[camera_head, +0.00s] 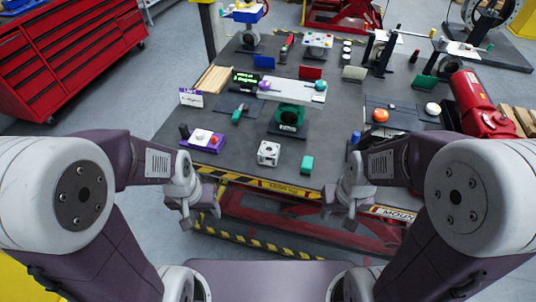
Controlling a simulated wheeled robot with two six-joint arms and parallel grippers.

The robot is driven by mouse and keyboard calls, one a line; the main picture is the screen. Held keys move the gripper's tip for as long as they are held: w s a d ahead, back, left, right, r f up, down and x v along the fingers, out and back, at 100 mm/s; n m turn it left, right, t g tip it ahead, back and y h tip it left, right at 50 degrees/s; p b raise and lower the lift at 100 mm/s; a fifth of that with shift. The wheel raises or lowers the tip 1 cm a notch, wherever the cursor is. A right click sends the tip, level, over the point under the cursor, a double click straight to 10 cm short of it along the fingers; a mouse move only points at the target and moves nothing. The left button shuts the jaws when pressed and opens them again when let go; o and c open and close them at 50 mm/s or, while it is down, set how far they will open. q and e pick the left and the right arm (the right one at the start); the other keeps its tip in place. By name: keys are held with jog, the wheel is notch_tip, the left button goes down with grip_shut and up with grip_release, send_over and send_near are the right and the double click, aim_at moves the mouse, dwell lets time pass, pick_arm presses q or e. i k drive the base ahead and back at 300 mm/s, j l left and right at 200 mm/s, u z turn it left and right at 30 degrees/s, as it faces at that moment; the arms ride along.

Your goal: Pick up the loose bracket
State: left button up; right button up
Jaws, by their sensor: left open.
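No part is clearly recognisable as the loose bracket at this size. A white block with dark holes (269,153) sits near the front edge of the dark table (235,160). A small green block (307,165) stands just right of it. My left gripper (191,212) is open and empty, in front of the table's front edge at the left. My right gripper (348,212) is in front of the edge at the right, apart from every part; its jaw opening is unclear.
A dark panel with an orange knob (380,115) and a red machine (478,103) are at the right. A red tool cabinet (65,55) stands at the far left.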

aim_at(262, 153)
jog(key=i+j, duration=0.1)
jog(key=j, duration=1.6)
jog(key=i+z, duration=0.05)
jog(key=i, duration=0.05)
